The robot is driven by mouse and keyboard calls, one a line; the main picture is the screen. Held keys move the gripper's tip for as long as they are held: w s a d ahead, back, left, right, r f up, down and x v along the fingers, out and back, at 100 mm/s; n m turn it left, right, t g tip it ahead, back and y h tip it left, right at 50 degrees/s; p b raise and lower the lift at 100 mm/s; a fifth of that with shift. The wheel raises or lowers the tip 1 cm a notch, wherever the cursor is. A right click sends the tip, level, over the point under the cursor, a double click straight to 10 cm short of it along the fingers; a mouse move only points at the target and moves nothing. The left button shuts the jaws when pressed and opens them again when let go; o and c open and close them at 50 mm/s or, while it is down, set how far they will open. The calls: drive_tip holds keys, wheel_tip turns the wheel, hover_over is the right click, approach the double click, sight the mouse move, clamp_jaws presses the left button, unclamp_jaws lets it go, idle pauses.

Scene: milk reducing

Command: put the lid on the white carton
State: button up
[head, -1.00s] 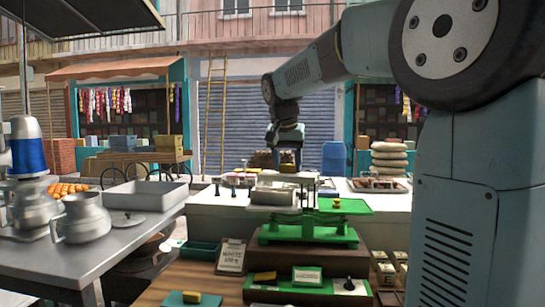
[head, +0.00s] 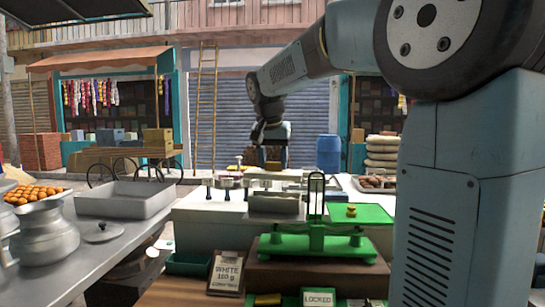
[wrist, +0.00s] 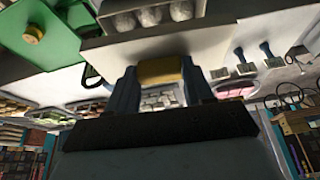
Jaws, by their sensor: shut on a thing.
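My gripper (head: 272,163) is in the head view, above the white counter and behind the green scale. The wrist view shows my gripper (wrist: 160,80) with its two blue-grey fingers closed on a small yellow block (wrist: 160,70). I cannot tell from these frames whether this block is the lid. The block is hard to make out in the head view, where the fingers are small and dark. I cannot pick out the white carton for sure in either view.
The green scale (head: 310,245) has a grey tray (head: 275,203) and a green plate (head: 362,213) with a yellow piece on it. White lumps (wrist: 150,16) show in the wrist view. Several small handled tools (wrist: 245,68) stand beyond. A metal pan (head: 125,200) lies left.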

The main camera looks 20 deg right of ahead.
sight(275, 172)
drive_tip(key=shift+s+d+f, duration=0.1)
drive_tip(key=shift+d+f, duration=0.1)
drive_tip(key=shift+f, duration=1.95)
drive_tip(key=shift+s+f, duration=0.1)
drive_tip(key=shift+f, duration=0.7)
idle(1.0)
drive_tip(key=o, duration=1.4)
drive_tip(key=shift+r, duration=0.1)
drive_tip(key=shift+r, duration=3.4)
